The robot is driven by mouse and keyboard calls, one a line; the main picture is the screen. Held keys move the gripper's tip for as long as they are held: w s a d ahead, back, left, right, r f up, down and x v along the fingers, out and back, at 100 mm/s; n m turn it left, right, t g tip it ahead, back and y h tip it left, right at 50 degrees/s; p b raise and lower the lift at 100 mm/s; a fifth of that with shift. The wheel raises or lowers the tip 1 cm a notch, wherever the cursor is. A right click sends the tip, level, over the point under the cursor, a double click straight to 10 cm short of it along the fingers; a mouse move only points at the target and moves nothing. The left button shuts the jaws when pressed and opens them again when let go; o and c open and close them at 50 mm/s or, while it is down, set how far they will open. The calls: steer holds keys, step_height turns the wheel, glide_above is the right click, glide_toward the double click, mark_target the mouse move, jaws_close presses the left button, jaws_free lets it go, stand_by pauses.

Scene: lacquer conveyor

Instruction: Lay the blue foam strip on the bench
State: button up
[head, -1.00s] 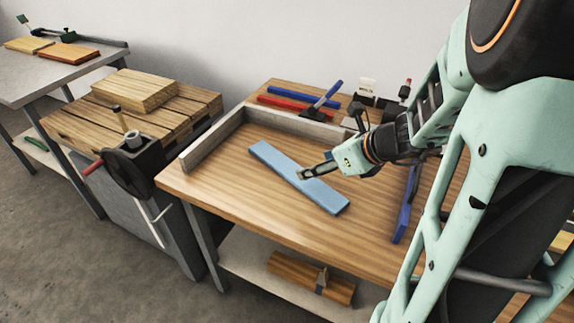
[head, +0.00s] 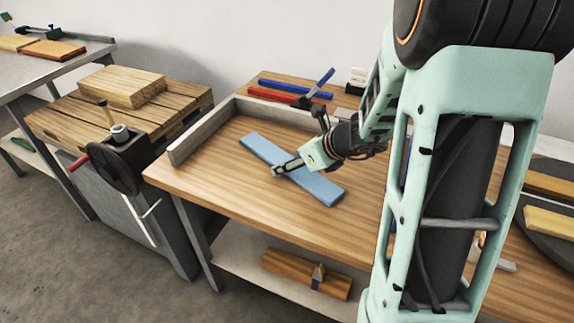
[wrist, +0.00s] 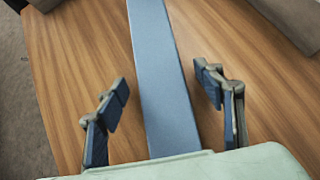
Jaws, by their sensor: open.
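The blue foam strip (head: 316,186) lies flat on the wooden bench (head: 225,178), slanting from upper left to lower right in the head view. My gripper (head: 275,171) is over the strip and hides a part of its middle. In the wrist view, the strip (wrist: 162,70) runs up between the two spread fingers of my gripper (wrist: 163,97). The fingers stand apart from the strip, one on each side, with bench wood showing in each gap. The gripper is open and holds nothing.
A raised grey ledge (head: 201,129) edges the bench's left side and back. Blue and red bars (head: 283,98) lie behind it. A slatted workbench with a vise (head: 118,160) stands to the left. A wood block (head: 305,274) lies on the shelf below.

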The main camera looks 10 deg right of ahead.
steer(key=c, duration=1)
steer(key=shift+r, duration=0.1)
